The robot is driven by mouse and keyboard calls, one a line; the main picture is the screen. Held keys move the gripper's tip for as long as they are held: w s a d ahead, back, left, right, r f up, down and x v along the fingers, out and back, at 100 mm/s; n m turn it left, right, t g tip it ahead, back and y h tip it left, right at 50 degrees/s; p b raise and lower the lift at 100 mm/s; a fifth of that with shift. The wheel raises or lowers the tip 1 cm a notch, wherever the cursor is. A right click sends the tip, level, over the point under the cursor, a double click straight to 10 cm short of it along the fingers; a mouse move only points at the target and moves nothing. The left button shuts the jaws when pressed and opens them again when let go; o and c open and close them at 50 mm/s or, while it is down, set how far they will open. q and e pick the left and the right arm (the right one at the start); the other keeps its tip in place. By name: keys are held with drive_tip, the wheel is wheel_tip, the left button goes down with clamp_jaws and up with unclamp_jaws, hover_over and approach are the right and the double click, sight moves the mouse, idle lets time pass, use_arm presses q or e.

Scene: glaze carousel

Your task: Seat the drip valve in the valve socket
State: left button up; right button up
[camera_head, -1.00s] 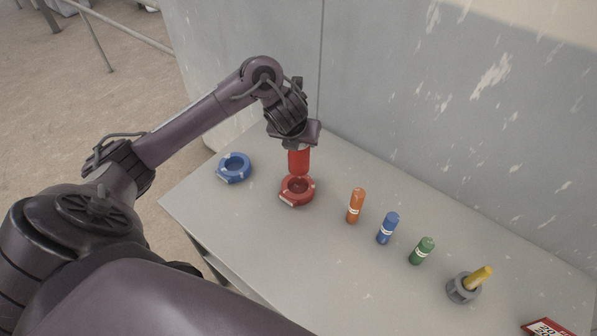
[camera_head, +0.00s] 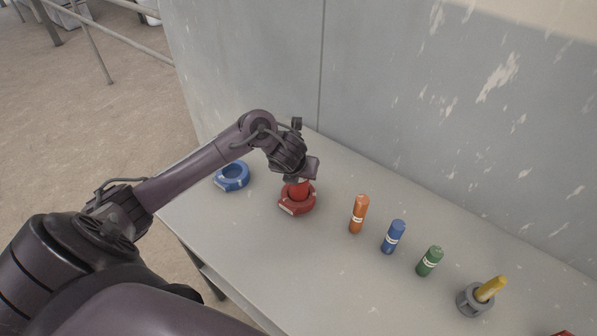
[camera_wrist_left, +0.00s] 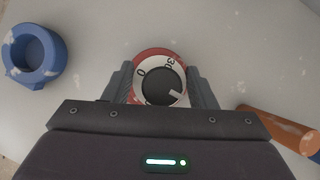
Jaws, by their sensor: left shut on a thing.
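In the left wrist view, the dark round top (camera_wrist_left: 157,88) with a white pointer mark lies between the two fingers. Around it shows a white dial with "0" and "30" and a red rim (camera_wrist_left: 152,53). The left gripper is shut on the cylinder. My right gripper is not in view.
A blue ring (camera_head: 232,187) lies left of the red socket. Orange (camera_head: 359,215), blue (camera_head: 393,237) and green (camera_head: 430,261) cylinders stand to the right. A wall (camera_head: 400,110) stands behind the table.

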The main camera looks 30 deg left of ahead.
use_arm(q)
drive_tip(key=shift+f, duration=0.15)
drive_tip(key=o, duration=1.5)
drive_tip(key=shift+c, duration=0.2)
drive_tip(key=shift+r, duration=0.4)
drive_tip(key=p+v, duration=0.6)
drive_tip(key=v, duration=0.5)
drive_tip(key=shift+s+r, duration=0.2)
drive_tip(key=shift+s, duration=0.1)
drive_tip(key=shift+d, duration=0.1)
